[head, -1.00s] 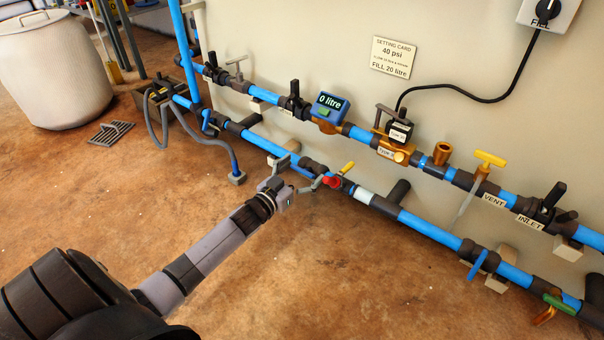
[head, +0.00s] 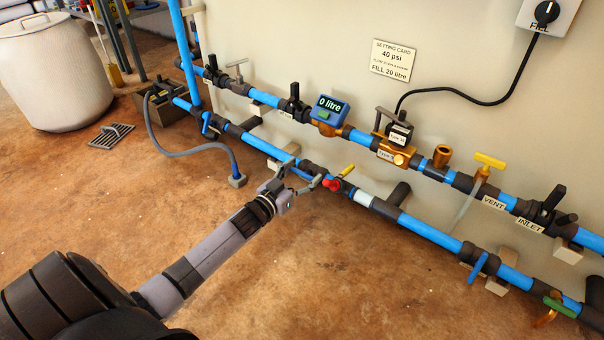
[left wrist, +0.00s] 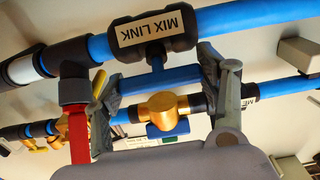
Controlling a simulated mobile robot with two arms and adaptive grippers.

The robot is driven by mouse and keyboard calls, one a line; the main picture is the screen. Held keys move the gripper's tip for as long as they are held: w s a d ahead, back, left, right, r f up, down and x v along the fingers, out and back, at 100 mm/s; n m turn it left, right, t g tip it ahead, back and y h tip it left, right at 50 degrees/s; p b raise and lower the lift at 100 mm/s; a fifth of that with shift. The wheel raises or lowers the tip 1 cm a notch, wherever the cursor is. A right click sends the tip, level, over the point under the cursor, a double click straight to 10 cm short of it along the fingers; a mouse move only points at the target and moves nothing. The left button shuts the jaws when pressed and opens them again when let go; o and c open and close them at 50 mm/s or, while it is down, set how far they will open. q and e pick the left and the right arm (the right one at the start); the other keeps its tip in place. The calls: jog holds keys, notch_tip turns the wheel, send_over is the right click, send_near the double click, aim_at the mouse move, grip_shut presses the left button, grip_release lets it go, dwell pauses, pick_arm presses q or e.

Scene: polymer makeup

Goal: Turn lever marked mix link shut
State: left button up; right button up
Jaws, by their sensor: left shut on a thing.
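The mix link valve is a black body with a white MIX LINK label (left wrist: 150,25) on a blue pipe, at the top of the left wrist view. Its blue lever (left wrist: 160,77) hangs below on a short stem and lies roughly along the pipe. My left gripper (left wrist: 160,85) has a finger at each end of this lever and is shut on it. In the head view the left gripper (head: 304,184) is at the lower pipe, in front of the valve (head: 311,167), hiding most of the lever. My right gripper is not in view.
A red-handled tap (head: 332,184) is close to the right of the left gripper; its red handle (left wrist: 79,135) shows beside the finger. A yellow handle (head: 347,170) stands near it. A grey hose (head: 190,152) hangs to the left. The floor in front is clear.

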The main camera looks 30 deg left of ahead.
pick_arm(q)
jog(key=m+h+p, duration=0.1)
jog(key=m, duration=0.1)
jog(key=m+g+h+p, duration=0.1)
jog(key=m+p, duration=0.1)
jog(key=m, duration=0.1)
jog(key=shift+r+h, duration=0.2)
jog(key=shift+h, duration=0.1)
jog(key=m+g+h+p, duration=0.1)
jog(key=m, duration=0.2)
jog(key=m+h+p, duration=0.1)
jog(key=m, duration=0.2)
jog(key=shift+g+h, duration=0.3)
jog(key=shift+g, duration=0.1)
jog(key=m+g+h+p, duration=0.1)
jog(key=m+g+p, duration=0.1)
jog(key=m, duration=0.3)
jog(key=m+g+p, duration=0.1)
jog(key=m, duration=0.1)
jog(key=m+g+p, duration=0.1)
jog(key=m, duration=0.1)
jog(key=shift+f+m+g, duration=0.15)
jog(key=shift+m+g, duration=0.15)
jog(key=shift+d+f+m+g+p, duration=0.15)
jog(key=shift+m+g+p, duration=0.15)
jog(key=shift+m+p, duration=0.15)
jog(key=shift+s, duration=0.1)
